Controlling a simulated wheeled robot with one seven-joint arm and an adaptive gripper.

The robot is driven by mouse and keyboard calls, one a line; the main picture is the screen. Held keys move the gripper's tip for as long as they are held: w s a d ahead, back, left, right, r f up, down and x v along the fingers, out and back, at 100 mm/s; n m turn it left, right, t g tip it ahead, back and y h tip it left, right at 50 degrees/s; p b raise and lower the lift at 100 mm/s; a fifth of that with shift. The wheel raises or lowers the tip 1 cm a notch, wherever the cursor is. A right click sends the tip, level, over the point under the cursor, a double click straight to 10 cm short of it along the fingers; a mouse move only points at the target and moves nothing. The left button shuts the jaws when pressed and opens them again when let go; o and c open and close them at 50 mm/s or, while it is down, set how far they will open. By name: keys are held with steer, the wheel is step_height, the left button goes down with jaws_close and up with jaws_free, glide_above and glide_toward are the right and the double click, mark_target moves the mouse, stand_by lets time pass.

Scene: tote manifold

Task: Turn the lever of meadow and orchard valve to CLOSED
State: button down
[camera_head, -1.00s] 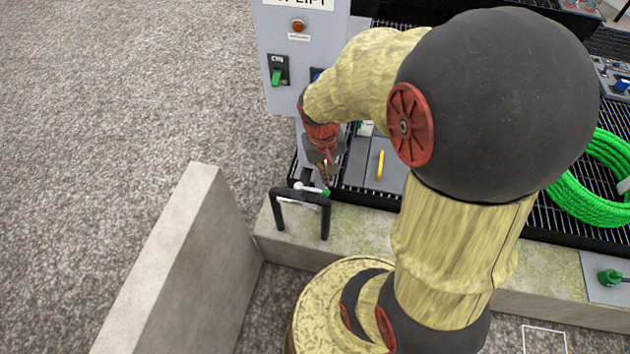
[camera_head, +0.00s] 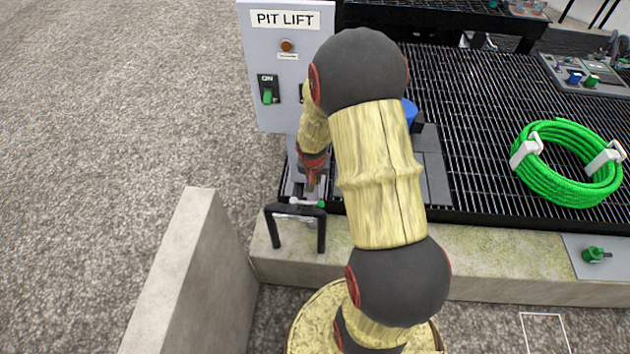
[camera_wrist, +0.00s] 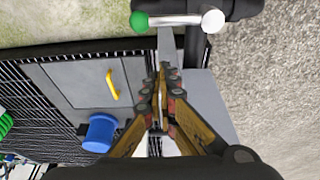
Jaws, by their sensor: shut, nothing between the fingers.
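A small valve lever (camera_head: 307,203) with a green tip and a pale rounded end lies just behind a black guard bar on the concrete curb. It also shows in the wrist view as a silver rod (camera_wrist: 178,20) across the top, green tip at left and white end at right. No valve name or CLOSED mark is readable. My gripper (camera_wrist: 163,72) is shut and empty, pointing toward the rod with a visible gap in the picture. In the head view my gripper (camera_head: 311,186) is close behind the lever; whether it touches cannot be told there.
The black guard bar (camera_head: 296,209) stands in front of the lever. The PIT LIFT panel (camera_head: 285,60) rises behind. A concrete wall (camera_head: 178,275) is at left. A yellow handle (camera_wrist: 112,84) and blue knob (camera_wrist: 100,132) sit beside my gripper. A green hose coil (camera_head: 567,165) lies right.

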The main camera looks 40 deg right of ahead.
mark_target(307, 203)
steer(key=b+x, duration=0.2)
steer(key=x, duration=0.4)
steer(key=s+a, duration=0.1)
steer(key=s+a+r, duration=0.1)
steer(key=a, duration=0.1)
steer(key=shift+s+b, duration=0.3)
